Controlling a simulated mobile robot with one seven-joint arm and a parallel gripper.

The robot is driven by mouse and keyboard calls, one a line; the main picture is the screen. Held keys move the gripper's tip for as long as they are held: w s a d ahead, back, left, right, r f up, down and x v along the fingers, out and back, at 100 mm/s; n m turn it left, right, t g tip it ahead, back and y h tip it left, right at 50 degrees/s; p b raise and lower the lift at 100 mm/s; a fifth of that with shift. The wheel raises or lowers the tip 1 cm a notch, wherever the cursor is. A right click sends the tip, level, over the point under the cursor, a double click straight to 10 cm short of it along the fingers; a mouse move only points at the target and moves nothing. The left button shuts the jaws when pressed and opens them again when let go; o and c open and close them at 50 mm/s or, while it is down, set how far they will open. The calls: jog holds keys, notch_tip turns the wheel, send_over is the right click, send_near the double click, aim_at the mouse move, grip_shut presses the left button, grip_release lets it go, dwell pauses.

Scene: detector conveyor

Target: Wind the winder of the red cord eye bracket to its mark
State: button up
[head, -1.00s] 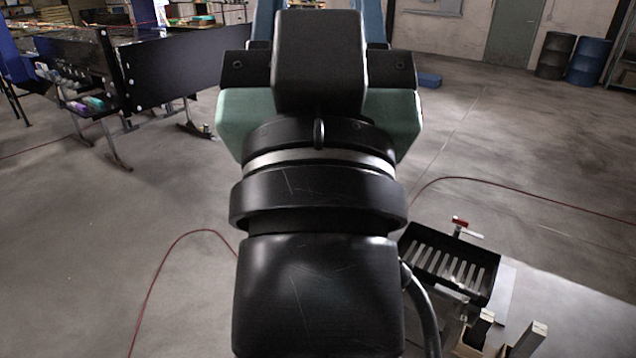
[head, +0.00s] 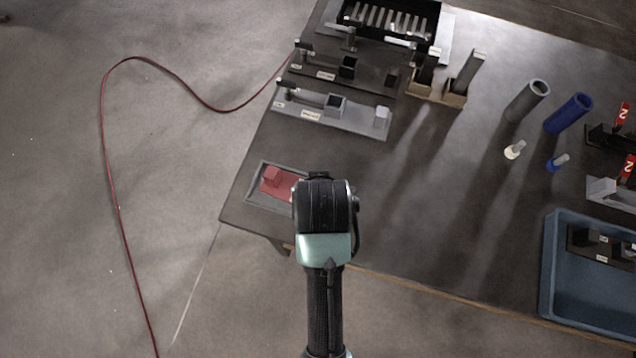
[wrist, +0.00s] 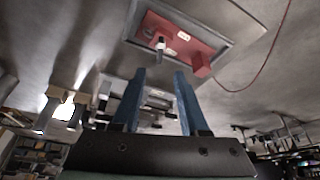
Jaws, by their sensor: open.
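The red bracket (head: 277,183) lies in a grey tray (head: 256,197) at the table's near left corner; my wrist hides its right part in the head view. In the wrist view the red bracket (wrist: 172,30) shows a raised red block (wrist: 201,65), white labels and a small pale-tipped upright post (wrist: 160,44), apparently the winder. Its mark is too small to tell. My gripper (wrist: 160,73) is open and empty, its two blue fingers apart, pointing toward the bracket. In the picture the post stands just beyond the gap between the fingertips. I see no contact.
Grey (head: 350,121) and black (head: 372,82) brackets stand farther back on the table. Wooden blocks (head: 436,94), a grey tube (head: 527,100), a blue tube (head: 568,113) and a blue bin (head: 548,272) are to the right. A red cord (head: 104,130) lies on the floor.

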jog(key=x, duration=1)
jog(key=shift+w+f, duration=0.1)
jog(key=shift+w, duration=0.1)
grip_shut()
